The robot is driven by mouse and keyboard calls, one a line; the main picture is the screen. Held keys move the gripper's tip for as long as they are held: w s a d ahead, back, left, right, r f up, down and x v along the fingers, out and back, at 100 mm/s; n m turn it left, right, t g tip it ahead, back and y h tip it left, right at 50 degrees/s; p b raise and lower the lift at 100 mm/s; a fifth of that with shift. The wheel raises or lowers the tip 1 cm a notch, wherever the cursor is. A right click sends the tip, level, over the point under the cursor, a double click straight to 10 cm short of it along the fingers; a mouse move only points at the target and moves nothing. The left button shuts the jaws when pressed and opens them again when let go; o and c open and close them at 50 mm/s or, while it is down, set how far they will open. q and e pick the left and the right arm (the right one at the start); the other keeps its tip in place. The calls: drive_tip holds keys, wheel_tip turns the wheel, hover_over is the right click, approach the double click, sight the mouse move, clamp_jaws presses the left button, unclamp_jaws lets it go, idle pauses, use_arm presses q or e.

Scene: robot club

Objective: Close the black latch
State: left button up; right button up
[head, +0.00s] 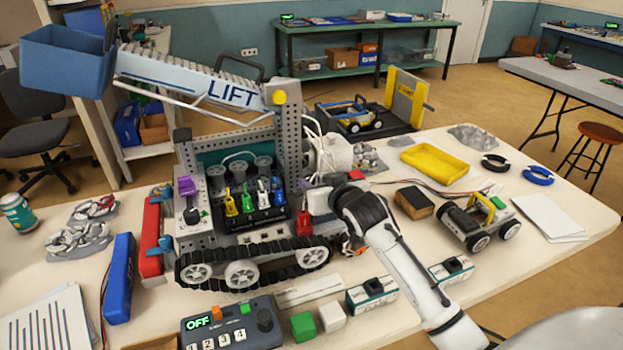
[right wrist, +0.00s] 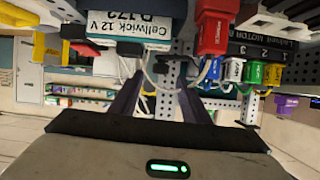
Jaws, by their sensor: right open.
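The tracked lift model (head: 250,265) stands on the table. My right gripper (right wrist: 160,100) is at its right side, its fingers apart with nothing clearly between them; in the head view the fingers are hidden behind my wrist. In the right wrist view, which looks upside down, a battery labelled Cellwick 12 V (right wrist: 158,30) is just beyond the fingers. A dark piece (right wrist: 78,32) beside the battery may be the black latch, but I cannot tell its position. A red plug (right wrist: 214,30) is close by. My left gripper is not in view.
A black motor box with coloured plugs (head: 262,212) is on the model. A controller reading OFF (head: 232,324) lies in front. Loose wires run near the model.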

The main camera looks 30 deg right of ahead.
sight(311, 179)
drive_tip(key=shift+x, duration=2.05)
drive_tip(key=c, duration=1.1)
